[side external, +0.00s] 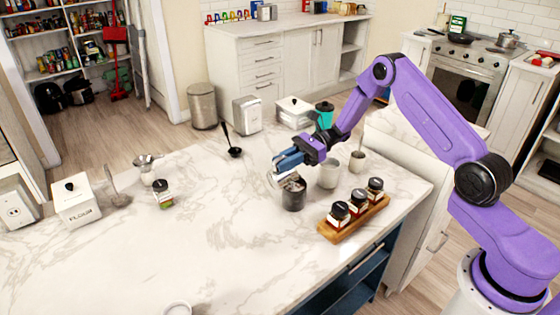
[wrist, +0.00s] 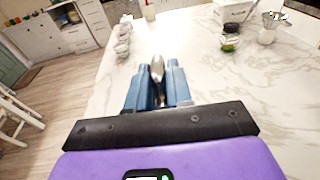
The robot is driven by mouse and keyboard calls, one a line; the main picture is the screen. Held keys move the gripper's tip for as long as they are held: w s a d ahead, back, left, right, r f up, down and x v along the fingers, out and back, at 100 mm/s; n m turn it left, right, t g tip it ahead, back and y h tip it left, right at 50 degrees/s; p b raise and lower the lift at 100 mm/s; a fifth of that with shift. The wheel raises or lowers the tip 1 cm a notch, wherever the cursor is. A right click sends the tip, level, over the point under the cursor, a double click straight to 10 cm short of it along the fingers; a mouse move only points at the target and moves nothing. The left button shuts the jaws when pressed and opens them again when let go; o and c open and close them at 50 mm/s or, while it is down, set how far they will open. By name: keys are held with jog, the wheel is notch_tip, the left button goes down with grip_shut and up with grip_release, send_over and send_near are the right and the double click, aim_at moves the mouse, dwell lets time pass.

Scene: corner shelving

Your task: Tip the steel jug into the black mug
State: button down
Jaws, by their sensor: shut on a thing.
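My gripper (side external: 282,164) has blue fingers and is shut on the steel jug (side external: 277,180). The jug is tilted at the rim of the black mug (side external: 293,200), which stands upright on the marble counter. From this angle I cannot tell whether jug and mug touch, or whether anything is flowing. In the wrist view, the steel jug (wrist: 157,68) shows as a shiny strip between the fingers of my gripper (wrist: 157,80). The black mug cannot be made out there.
A wooden tray (side external: 328,231) with several dark-lidded jars stands right of the mug. A white cup (side external: 328,175) and a smaller cup (side external: 357,161) stand behind it. The counter left of the mug is mostly clear.

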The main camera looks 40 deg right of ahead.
jog(key=shift+s+d+f+y, duration=0.1)
jog(key=shift+d+f+y, duration=0.2)
jog(key=shift+d+y, duration=0.55)
jog(key=shift+d+r+y, duration=0.25)
jog(key=shift+d+y, duration=0.1)
jog(key=shift+y, duration=0.5)
